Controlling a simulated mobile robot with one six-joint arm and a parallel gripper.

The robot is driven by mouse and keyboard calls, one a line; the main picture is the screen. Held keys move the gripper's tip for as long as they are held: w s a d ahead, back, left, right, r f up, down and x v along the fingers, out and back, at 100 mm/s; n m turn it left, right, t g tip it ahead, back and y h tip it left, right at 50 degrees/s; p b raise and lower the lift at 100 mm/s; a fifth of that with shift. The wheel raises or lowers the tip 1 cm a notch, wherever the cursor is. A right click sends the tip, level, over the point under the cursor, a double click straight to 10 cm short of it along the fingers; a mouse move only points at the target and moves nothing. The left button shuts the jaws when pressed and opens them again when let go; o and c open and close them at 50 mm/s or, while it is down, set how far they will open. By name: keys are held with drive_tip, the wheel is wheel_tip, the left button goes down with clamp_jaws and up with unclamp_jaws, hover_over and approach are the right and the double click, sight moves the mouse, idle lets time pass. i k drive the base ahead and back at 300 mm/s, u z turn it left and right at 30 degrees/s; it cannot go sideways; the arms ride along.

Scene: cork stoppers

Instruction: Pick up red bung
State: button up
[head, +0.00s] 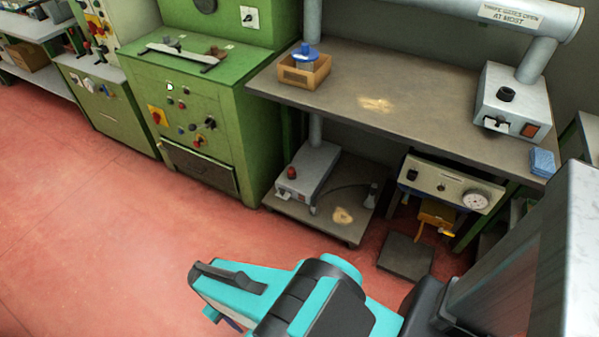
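A small red knob-like piece (292,172) sits on top of the grey box (308,170) on the low shelf under the bench. It may be the red bung, but it is too small to be sure. My gripper (215,296) is at the lower middle of the head view, at the left end of my cyan and black arm. It is in front of and below the low shelf, apart from the grey box. Its fingertips are not clear, and I cannot see whether it holds anything.
A bench (420,110) carries a wooden box (305,75) with a blue-topped item, a second grey box (512,100) with a duct, and blue pads (542,162). A green machine (200,110) stands left. A dial unit (450,185) hangs under the bench. The red floor (100,230) is clear at left.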

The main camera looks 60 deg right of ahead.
sight(291, 172)
drive_tip(key=u, duration=0.65)
drive_tip(key=k, duration=0.1)
drive_tip(key=z, duration=2.35)
drive_tip(key=k, duration=0.9)
drive_tip(key=u, duration=0.15)
drive_tip(key=i, duration=0.75)
drive_tip(key=z, duration=0.05)
